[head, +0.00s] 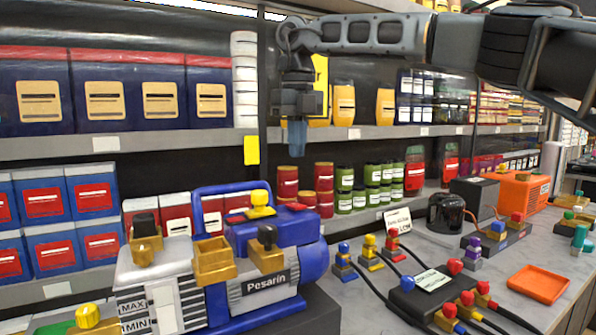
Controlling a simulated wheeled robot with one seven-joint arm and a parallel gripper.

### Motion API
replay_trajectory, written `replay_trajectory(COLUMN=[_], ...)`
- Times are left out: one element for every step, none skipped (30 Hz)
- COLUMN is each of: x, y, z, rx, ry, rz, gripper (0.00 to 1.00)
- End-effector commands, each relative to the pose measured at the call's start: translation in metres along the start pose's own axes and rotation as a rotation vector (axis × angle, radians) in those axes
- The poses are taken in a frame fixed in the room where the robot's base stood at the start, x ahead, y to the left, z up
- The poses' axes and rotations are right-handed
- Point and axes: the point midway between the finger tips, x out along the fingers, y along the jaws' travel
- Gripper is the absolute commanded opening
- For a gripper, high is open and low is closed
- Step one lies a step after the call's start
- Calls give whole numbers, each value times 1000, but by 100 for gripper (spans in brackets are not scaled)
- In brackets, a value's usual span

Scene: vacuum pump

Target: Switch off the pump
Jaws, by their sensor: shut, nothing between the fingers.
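The pump (275,293) stands at the lower left of the head view. A yellow knob (262,199), a brass fitting with a black knob (267,245), and another black-topped brass fitting (146,228) sit on the pump. My gripper (297,150) points down, shut and empty, above and behind the pump's right end, apart from it.
Shelves (190,135) of boxes and cans stand behind the pump. To the right, the grey bench (400,305) carries coloured knobs, black cables, an orange tray (538,284) and an orange device (525,191). The air above the pump looks clear.

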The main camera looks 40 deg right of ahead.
Motion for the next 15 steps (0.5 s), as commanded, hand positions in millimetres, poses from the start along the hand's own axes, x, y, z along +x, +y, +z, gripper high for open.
replay_trajectory(x=[-9,-14,-20,-24,-27,-31,-33,-35,-37,-38,-39,-39,-40,-40,-40], y=[1,1,1,1,1,1,1,1,1,1,1,1,1,1,1], z=[1,1,1,2,2,2,2,2,2,2,2,2,2,2,2], rx=[0,0,-1,-1,-2,-1,-1,-1,-1,-1,-1,-1,-1,-1,-1], ry=[-3,-3,-3,-3,-3,-3,-2,-2,-2,-2,-2,-2,-2,-2,-2], rz=[1,1,1,1,1,1,0,0,0,1,1,1,1,1,1], gripper=[0,0,0,0,0,0,0,0,0,0,0,0,0,0,0])
